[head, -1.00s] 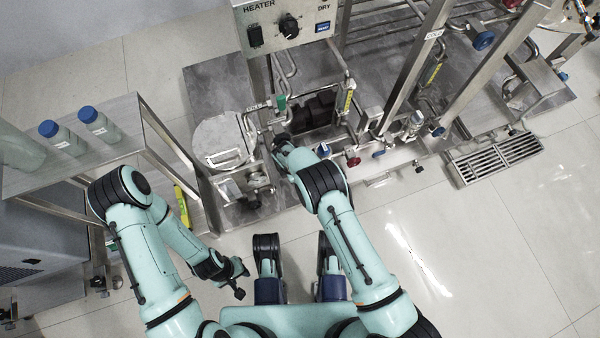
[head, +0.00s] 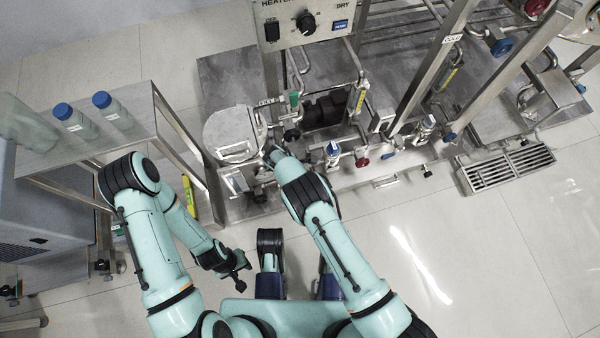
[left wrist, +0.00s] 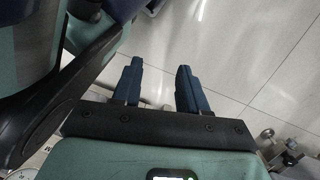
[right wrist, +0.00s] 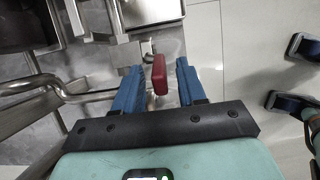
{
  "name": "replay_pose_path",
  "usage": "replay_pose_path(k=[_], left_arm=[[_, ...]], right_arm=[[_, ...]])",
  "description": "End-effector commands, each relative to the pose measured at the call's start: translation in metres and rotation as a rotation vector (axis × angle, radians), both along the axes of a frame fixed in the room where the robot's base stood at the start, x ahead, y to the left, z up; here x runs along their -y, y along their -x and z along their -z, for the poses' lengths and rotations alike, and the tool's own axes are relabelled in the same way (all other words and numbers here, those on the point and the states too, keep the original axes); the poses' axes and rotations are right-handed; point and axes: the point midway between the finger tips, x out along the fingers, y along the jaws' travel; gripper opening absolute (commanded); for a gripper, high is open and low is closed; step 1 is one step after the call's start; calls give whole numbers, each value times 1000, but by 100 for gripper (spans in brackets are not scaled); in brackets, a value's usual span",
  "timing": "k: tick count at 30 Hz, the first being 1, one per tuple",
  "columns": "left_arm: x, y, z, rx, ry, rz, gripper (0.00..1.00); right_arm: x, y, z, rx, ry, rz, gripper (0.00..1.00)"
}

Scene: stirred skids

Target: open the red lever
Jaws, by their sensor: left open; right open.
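The red lever (right wrist: 159,75) shows in the right wrist view as a rounded red bar between the two blue fingers of my right gripper (right wrist: 158,67). The fingers stand open on either side of it, with a visible gap on each side. In the head view my right arm reaches to the pipework beside the round steel tank (head: 232,133), and I cannot make out the lever there. My left gripper (head: 240,276) hangs low near my base. In the left wrist view (left wrist: 160,68) it is open and empty above the floor.
A control box (head: 305,22) stands above the pipes. Red (head: 362,160) and blue valve handles sit to the right of my right gripper. A side table (head: 140,125) with blue-capped bottles (head: 72,118) is at the left.

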Motion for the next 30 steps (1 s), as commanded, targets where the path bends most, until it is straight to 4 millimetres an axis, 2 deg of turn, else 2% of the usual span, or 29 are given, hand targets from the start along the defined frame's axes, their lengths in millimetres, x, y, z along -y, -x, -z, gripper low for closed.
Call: replay_pose_path(k=[5,12,18,24,30], left_arm=[[2,-11,-6,38,-2,4,43],[5,-42,-24,140,-8,16,43],[7,-62,-36,206,-13,20,43],[9,-70,-41,233,-15,23,43],[9,-71,-42,236,-15,22,43]], right_arm=[[-8,2,-21,2,-2,-2,40],[-27,8,-72,3,-3,-2,40],[-40,12,-107,3,-2,0,40],[-46,15,-122,1,0,0,40],[-46,15,-124,0,0,0,40]])
